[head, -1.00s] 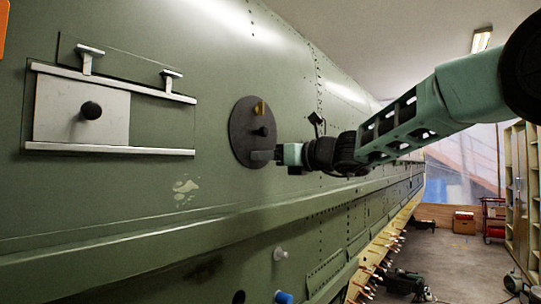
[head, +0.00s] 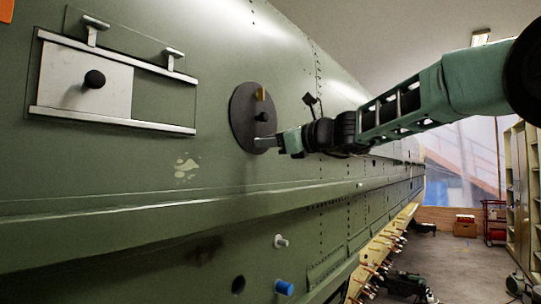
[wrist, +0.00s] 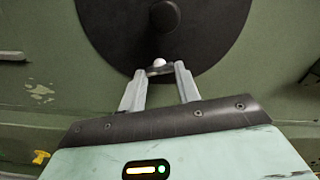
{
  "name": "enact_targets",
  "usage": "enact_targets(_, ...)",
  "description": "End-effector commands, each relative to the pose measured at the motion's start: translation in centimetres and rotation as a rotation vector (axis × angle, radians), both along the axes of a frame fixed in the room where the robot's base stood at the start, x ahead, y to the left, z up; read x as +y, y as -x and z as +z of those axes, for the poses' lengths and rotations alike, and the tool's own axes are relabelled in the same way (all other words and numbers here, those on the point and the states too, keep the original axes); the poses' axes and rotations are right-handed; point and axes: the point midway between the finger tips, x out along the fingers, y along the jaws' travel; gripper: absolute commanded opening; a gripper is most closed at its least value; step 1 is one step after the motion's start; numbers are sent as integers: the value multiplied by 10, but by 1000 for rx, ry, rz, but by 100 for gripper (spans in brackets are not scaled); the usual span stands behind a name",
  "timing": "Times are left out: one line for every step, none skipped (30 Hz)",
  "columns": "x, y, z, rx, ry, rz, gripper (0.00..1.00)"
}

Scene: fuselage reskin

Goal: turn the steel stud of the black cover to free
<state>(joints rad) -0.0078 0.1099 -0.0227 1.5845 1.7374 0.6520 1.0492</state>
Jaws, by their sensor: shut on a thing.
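The round black cover (head: 240,112) lies flat on the green fuselage skin in the head view. It fills the upper middle of the wrist view (wrist: 110,25), with a dark knob (wrist: 164,16) at its centre. The steel stud (wrist: 159,63) shows as a small bright head near the cover's lower edge, between my fingertips. My gripper (wrist: 160,70) is shut on the stud. In the head view my gripper (head: 268,141) reaches the cover's lower right from the right, and the stud is too small to make out there. An orange-yellow tab (head: 260,94) stands on the cover above the knob.
Left of the cover is a pale panel (head: 60,72) with a black knob between two rails (head: 110,120). A long ledge (head: 120,225) runs below. A white peg (head: 281,241) and a blue peg (head: 284,287) stick out lower down. Open floor lies at right.

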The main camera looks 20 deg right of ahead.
Motion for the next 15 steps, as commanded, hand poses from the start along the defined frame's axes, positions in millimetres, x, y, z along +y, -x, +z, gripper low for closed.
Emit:
enact_targets(-1,0,-7,-31,35,-1,10)
enact_targets(0,0,-7,-48,58,-1,10)
enact_targets(-1,0,-6,-70,89,-2,10)
enact_targets(0,0,-7,-86,113,-1,10)
enact_targets(0,0,-6,-104,135,-2,10)
enact_targets(0,0,-6,-125,166,-2,10)
enact_targets(0,0,-6,-143,189,-2,10)
enact_targets(0,0,-6,-158,212,-2,10)
enact_targets(0,0,-6,-181,244,-2,10)
enact_targets(0,0,-6,-198,267,-2,10)
enact_targets(0,0,-6,-213,290,-2,10)
enact_targets(0,0,-6,-237,320,-3,10)
enact_targets(0,0,-6,-253,344,-3,10)
enact_targets(0,0,-5,-270,366,-3,10)
enact_targets(0,0,-6,-292,397,-3,10)
